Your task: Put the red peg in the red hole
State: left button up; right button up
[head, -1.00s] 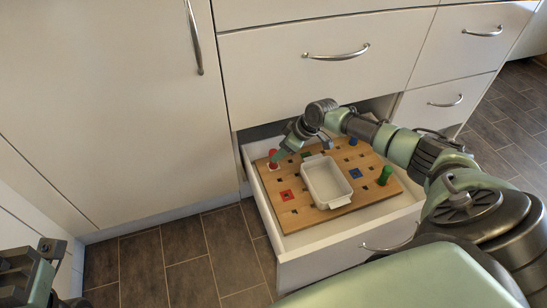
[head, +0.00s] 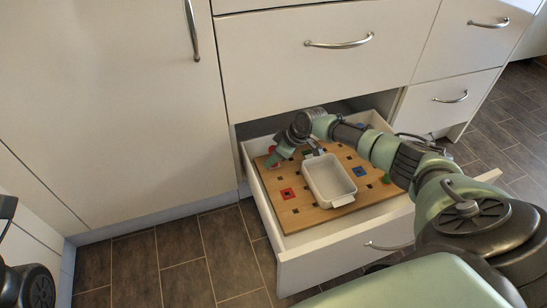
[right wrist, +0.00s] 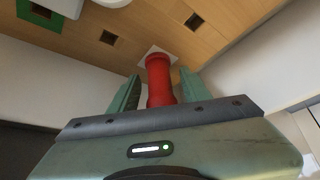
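The red peg (right wrist: 160,82) stands upright on a white square of the wooden board (head: 310,214), at the board's back left corner. In the head view its red top (head: 272,149) is mostly hidden by my right gripper (head: 276,160). In the right wrist view the two green fingers of my right gripper (right wrist: 157,95) are on either side of the peg, with a narrow gap showing at least on the left. The red hole (head: 287,194) is a red square with a dark centre near the board's left edge.
The board lies in an open white drawer (head: 330,254). A white dish (head: 328,182) sits on the board, right of the red hole. A blue square hole (head: 360,172) and a partly hidden green peg (head: 386,179) are to its right. My right arm crosses above the drawer.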

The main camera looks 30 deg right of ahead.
grip_shut()
